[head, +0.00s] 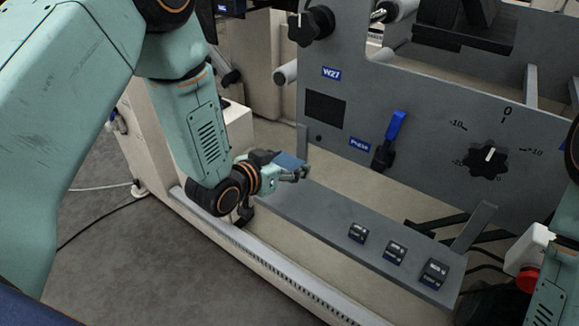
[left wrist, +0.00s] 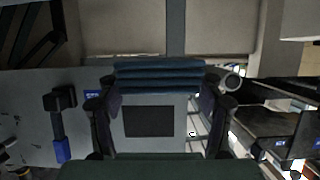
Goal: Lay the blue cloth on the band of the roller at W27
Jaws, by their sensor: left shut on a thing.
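My left gripper (head: 298,174) is shut on the blue cloth (head: 288,160), which shows as a small flat patch above the fingers. In the left wrist view the blue cloth (left wrist: 158,76) is folded in layers and spans the space between the fingers (left wrist: 160,108). The cloth is held in the air in front of the grey machine panel. I cannot make out the band. My right gripper is not in view.
The grey panel (head: 420,110) carries a blue-handled lever (head: 389,138), a black dial (head: 488,158) and a black knob (head: 311,25). A grey shelf (head: 320,212) below holds several small dark blocks. A red and white item (head: 530,258) is at the right. Cables lie on the floor at left.

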